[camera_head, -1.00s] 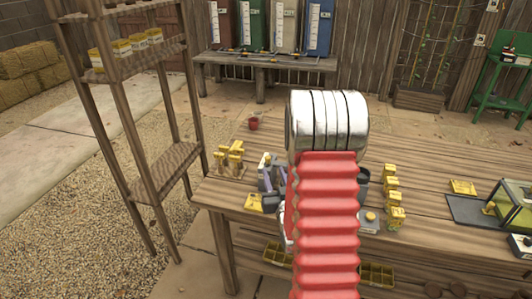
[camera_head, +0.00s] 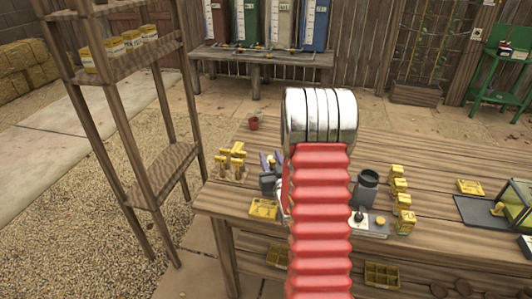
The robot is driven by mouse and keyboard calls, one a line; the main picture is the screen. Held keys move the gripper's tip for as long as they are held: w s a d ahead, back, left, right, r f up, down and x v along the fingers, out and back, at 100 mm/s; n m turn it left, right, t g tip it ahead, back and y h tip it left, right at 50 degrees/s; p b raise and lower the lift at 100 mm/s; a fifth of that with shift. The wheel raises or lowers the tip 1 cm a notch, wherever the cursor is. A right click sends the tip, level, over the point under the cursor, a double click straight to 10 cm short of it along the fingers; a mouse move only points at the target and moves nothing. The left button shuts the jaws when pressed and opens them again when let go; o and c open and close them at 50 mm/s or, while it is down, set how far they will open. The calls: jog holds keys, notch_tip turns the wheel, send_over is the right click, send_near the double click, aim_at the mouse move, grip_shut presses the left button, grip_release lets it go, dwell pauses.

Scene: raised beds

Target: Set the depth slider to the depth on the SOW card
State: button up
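My arm, a red ribbed sleeve with a silver banded joint (camera_head: 320,117), rises through the middle and covers part of the bench. My gripper cannot be made out. A dark grey and purple object (camera_head: 268,182) shows partly at the arm's left; I cannot tell what it is. A yellow card-like piece (camera_head: 263,208) lies on the bench left of the arm; its print is too small to read, so I cannot tell whether it is the SOW card. Right of the arm is a small grey plate with a dark knob (camera_head: 360,216) and a yellow round piece (camera_head: 380,221). No depth slider can be made out.
The wooden bench (camera_head: 300,228) holds yellow packets (camera_head: 398,200), a dark cup (camera_head: 367,185), a red pot (camera_head: 253,122) and a glass-sided box (camera_head: 515,205). A tall wooden shelf (camera_head: 160,175) stands left. Gravel and paving lie around.

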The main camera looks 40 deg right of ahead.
jog(key=shift+x, duration=0.75)
jog(key=shift+d, duration=0.1)
grip_shut()
